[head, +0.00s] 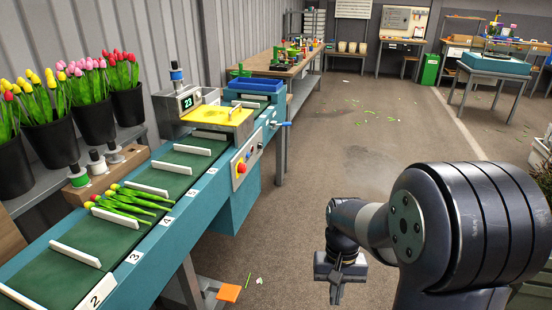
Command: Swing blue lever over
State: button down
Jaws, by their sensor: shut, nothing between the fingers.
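A small blue lever (281,123) sticks out to the right from the side of the teal conveyor machine, just past the grey control box (246,158). It looks roughly level, and its pivot is too small to make out. My gripper (336,294) hangs low over the floor at the bottom centre, pointing down. It is shut and empty, well apart from the lever, nearer to me and to its right.
The teal conveyor (70,281) runs along the left with white dividers and a bunch of tulips (128,200). A yellow plate (217,115) sits by the scale (188,101). A long workbench (283,64) stands behind.

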aim_at(285, 123)
jog(key=i+l, duration=0.1)
jog(key=i, duration=1.55)
jog(key=i+l, duration=0.15)
jog(key=i, duration=1.45)
jog(key=i+u, duration=0.2)
jog(key=i, duration=0.2)
jog(key=i+l+u, duration=0.2)
jog(key=i, duration=0.15)
jog(key=i+l+u, duration=0.2)
jog(key=i, duration=0.15)
